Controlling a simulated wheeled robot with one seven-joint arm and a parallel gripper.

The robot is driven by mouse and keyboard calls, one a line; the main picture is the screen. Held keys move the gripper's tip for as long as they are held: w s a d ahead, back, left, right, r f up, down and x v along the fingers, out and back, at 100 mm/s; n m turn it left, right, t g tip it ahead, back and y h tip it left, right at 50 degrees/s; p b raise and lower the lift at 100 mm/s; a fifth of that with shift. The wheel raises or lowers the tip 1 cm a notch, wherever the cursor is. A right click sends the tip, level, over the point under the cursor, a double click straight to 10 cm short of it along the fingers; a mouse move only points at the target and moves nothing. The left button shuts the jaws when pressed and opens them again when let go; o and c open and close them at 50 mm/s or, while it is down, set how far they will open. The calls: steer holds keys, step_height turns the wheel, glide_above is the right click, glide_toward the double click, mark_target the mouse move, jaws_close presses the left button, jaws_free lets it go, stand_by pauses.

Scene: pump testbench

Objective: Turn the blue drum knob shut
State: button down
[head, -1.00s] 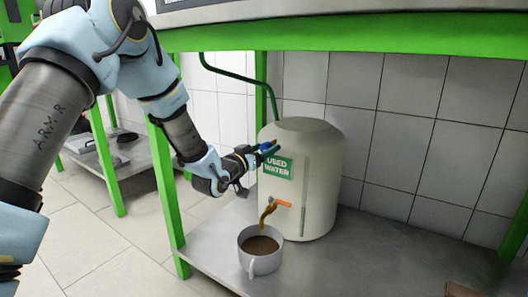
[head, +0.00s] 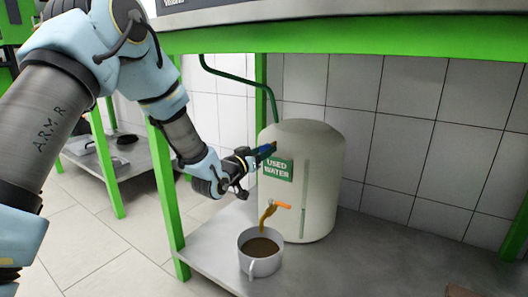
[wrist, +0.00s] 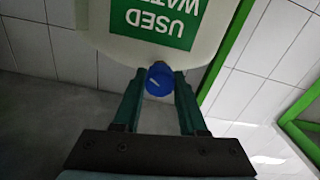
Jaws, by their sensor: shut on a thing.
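The blue drum knob (wrist: 159,80) shows in the wrist view between my two fingertips, with a small pale mark on its face. My gripper (head: 263,151) is shut on it at the upper left side of the drum in the head view, where the fingers mostly hide the knob. The pale drum (head: 322,180) stands upright and carries a green "USED WATER" label (head: 278,169). Below the label, an orange-handled tap (head: 281,205) lets a brown stream (head: 267,216) run into a white mug (head: 262,265) holding brown liquid.
The drum and mug stand on a grey metal shelf (head: 350,265) framed by green posts (head: 170,190). A green pipe (head: 235,77) runs down behind the drum. A green beam (head: 380,35) crosses above. The shelf right of the drum is mostly clear.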

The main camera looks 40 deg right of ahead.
steer(key=shift+r+n+p, duration=0.1)
steer(key=shift+n+p, duration=0.25)
steer(key=shift+n, duration=0.05)
steer(key=n+p, duration=0.3)
steer(key=n, duration=0.1)
steer(key=shift+n, duration=0.4)
steer(key=n+p, duration=0.3)
steer(key=n, duration=0.3)
steer(key=shift+p, duration=0.35)
steer(key=n+p, duration=0.2)
steer(key=n, duration=0.4)
steer(key=shift+w+n, duration=0.1)
steer(key=shift+n, duration=0.3)
steer(key=n, duration=0.5)
steer(key=shift+n, duration=0.4)
steer(key=shift+c, duration=2.2)
jaws_free()
